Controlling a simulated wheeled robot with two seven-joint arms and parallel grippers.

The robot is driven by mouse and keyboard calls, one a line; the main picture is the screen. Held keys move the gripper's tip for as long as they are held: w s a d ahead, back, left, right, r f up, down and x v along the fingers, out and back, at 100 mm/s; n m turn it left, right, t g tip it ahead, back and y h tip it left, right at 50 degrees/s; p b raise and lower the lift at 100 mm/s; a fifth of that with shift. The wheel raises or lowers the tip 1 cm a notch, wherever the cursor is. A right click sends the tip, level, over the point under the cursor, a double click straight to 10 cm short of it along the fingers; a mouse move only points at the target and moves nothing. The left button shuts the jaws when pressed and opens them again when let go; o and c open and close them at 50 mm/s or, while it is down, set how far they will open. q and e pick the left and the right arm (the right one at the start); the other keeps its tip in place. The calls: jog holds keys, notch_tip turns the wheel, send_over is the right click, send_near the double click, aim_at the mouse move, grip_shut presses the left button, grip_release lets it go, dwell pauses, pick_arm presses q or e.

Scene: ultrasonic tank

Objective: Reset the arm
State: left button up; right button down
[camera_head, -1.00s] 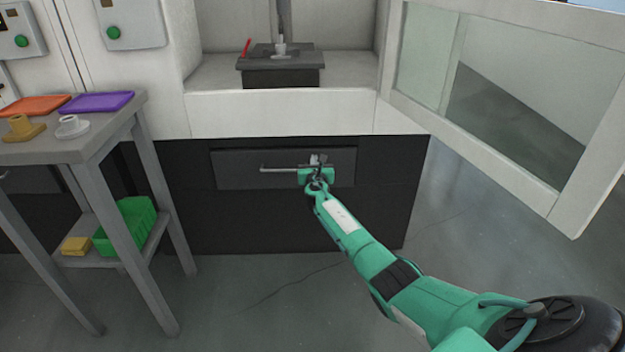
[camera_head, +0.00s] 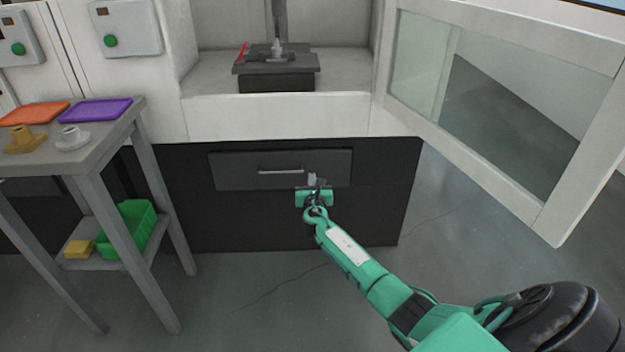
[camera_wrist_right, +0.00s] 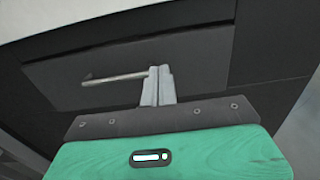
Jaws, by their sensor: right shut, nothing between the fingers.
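My right gripper (camera_head: 312,180) is shut and empty, with its green arm reaching in from the lower right. It is in front of the dark lower cabinet, just below and right of the drawer handle (camera_head: 281,170). In the right wrist view the closed fingertips (camera_wrist_right: 157,85) stand upright, with the handle (camera_wrist_right: 115,78) just to their left. The drawer (camera_head: 230,172) looks closed. How far the fingertips are from the drawer front is hard to tell. My left gripper is not in view.
A glass door (camera_head: 520,112) stands open at the right. A grey table (camera_head: 107,137) at the left holds an orange tray (camera_head: 35,113), a purple tray (camera_head: 95,110) and two small stepped parts. A green basket (camera_head: 133,228) is on its lower shelf. Floor is clear below the cabinet.

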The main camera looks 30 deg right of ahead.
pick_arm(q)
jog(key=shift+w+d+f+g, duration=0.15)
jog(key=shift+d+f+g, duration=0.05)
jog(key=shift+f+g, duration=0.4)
pick_arm(e)
jog(key=shift+s+a, duration=0.25)
jog(key=shift+s, duration=0.1)
